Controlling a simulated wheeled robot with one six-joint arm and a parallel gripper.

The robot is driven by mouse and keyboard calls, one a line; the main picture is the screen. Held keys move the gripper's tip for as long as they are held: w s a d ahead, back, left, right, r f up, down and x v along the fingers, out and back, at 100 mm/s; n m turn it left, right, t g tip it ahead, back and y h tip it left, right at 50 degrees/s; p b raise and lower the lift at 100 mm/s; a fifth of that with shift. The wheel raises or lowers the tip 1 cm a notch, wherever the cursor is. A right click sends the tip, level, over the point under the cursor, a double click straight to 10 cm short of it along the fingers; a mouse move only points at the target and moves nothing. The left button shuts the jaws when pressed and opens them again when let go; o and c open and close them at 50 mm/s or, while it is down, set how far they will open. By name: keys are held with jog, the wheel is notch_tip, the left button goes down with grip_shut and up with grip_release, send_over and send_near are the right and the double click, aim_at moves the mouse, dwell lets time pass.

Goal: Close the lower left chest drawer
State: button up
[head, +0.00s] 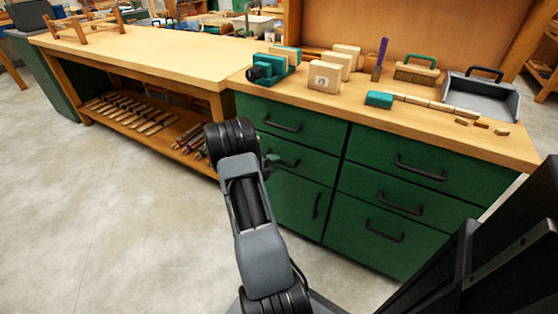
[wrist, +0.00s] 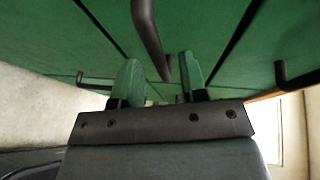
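The green chest (head: 393,232) stands under the wooden worktop. Its left column has an upper drawer, a lower left drawer (head: 306,170) with a black handle, and a door with an upright handle below. The lower left drawer looks about flush, but my arm hides its left part and I cannot tell if a small gap remains. My gripper (head: 271,160) is at that drawer's handle. In the wrist view my gripper (wrist: 158,82) has its two green fingers apart. A dark handle bar (wrist: 150,38) runs between them in the picture; contact is unclear.
The right column has three drawers that look shut. A wooden bench (head: 150,55) with a low slatted shelf stands to the left. Blocks, a dustpan (head: 484,95) and tools lie on the chest top. The concrete floor (head: 100,200) at the left is clear.

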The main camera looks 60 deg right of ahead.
jog(key=p+v, duration=0.2)
jog(key=v, duration=0.8)
jog(key=shift+a+r, duration=0.15)
jog(key=shift+a, duration=0.15)
jog(key=shift+w, duration=0.1)
jog(key=s+a+f+m+g+y, duration=0.2)
jog(key=s+a+f+m+y, duration=0.15)
jog(key=m, duration=0.75)
jog(key=s+a+r+m+t+y+p, duration=0.2)
jog(key=s+a+r+m+y+p, duration=0.2)
jog(key=a+r+m+y+p, duration=0.55)
jog(key=a+r+m+t+p, duration=0.3)
jog(key=a+r+m+p, duration=0.1)
jog(key=r, duration=0.7)
jog(key=s+a+r+m+t+y+p, duration=0.1)
jog(key=a+r+m+t+p, duration=0.2)
jog(key=a+r+p, duration=0.3)
jog(key=a+r+m+t+y+p, duration=0.1)
jog(key=a+r+m+p, duration=0.4)
jog(key=r, duration=1.3)
jog(key=a+t+p, duration=0.1)
jog(key=a, duration=0.3)
jog(key=shift+s+a+t, duration=0.3)
jog(key=shift+t, duration=0.1)
jog(key=shift+d+m, duration=0.1)
jog(key=shift+m, duration=0.25)
